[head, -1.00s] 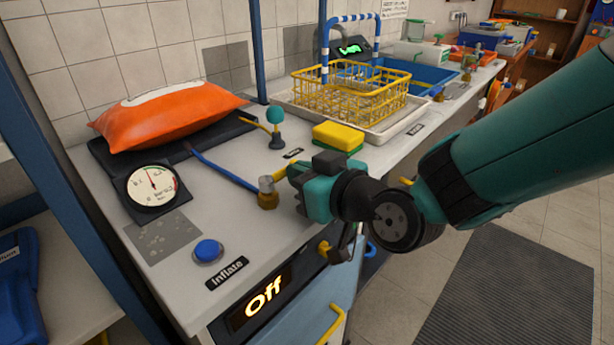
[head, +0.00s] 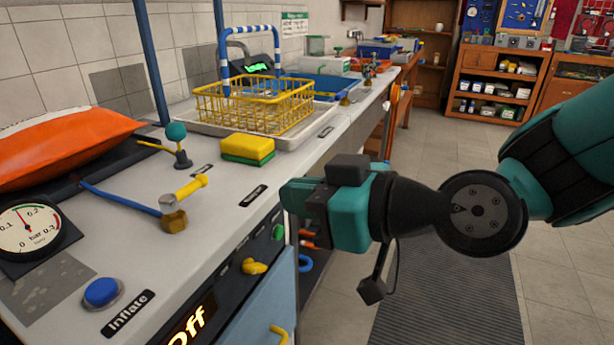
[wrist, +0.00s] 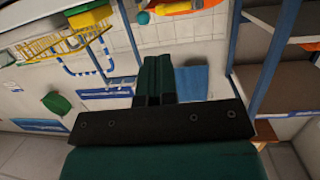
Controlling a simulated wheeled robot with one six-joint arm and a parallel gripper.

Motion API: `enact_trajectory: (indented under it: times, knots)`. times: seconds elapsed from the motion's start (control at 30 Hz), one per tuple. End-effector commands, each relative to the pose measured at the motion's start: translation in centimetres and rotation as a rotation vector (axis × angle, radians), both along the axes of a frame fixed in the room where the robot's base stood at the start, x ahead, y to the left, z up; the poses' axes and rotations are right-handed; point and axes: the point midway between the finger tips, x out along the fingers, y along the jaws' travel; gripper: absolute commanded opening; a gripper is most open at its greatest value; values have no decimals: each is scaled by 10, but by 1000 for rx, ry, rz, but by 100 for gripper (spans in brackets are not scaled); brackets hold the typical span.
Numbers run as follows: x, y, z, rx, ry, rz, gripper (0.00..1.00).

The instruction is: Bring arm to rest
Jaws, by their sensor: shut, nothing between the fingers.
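My teal and black gripper (head: 290,197) is in front of the bench's front edge in the head view, its tip pointing left. It is shut and empty, and apart from the brass valve with the yellow lever (head: 190,187). In the wrist view the two dark green fingers (wrist: 157,75) lie together with nothing between them. My arm reaches in from the right, over the floor.
The bench (head: 225,210) holds an orange cushion (head: 60,145), a pressure gauge (head: 30,228), a blue Inflate button (head: 101,292), a sponge (head: 247,148) and a yellow basket (head: 255,105). A panel reads "Off". The floor with a dark mat (head: 450,300) is open at right.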

Motion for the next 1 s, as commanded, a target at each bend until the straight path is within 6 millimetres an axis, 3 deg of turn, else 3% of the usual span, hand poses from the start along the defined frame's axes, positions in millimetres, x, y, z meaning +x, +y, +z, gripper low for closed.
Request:
enact_trajectory:
  times: [0.17, 0.4, 0.67, 0.7, 0.73, 1.0]
  knots:
    - [-17, -29, -10, -148, 169, 37, 0]
    - [-57, -106, -35, -458, 547, -43, 0]
    - [-99, -179, -43, -687, 870, -233, 0]
    - [-106, -188, -41, -715, 914, -264, 0]
    - [-104, -186, -23, -710, 907, -254, 0]
    - [-104, -184, 49, -710, 903, -248, 0]
